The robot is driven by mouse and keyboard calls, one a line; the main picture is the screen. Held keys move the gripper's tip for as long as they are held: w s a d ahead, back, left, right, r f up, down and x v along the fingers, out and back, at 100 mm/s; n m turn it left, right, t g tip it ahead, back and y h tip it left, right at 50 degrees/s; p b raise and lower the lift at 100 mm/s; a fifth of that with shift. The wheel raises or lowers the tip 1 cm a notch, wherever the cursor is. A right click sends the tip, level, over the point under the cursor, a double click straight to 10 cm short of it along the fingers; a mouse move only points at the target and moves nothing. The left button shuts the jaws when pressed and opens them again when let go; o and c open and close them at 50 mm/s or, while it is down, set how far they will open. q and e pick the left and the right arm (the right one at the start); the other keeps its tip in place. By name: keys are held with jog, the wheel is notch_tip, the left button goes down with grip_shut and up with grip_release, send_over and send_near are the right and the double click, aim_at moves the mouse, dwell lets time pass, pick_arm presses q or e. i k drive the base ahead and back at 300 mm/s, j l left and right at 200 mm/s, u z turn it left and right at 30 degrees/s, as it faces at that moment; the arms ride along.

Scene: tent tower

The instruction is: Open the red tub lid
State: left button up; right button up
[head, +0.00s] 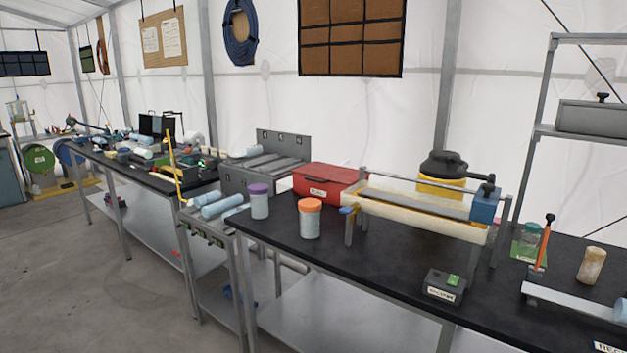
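Neither of my grippers is in view.
In front of the tub stand an orange-lidded jar (310,219) and a purple-lidded jar (259,202). A small black box (444,287) sits near the front edge. A yellow and black container (443,176) stands behind the trough.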

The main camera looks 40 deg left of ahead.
aim_at(327, 171)
jog(key=i+j, duration=0.35)
jog(key=j, duration=0.15)
jog(key=i+j+u, duration=0.15)
jog(key=i+j, duration=0.15)
jog(key=j, duration=0.15)
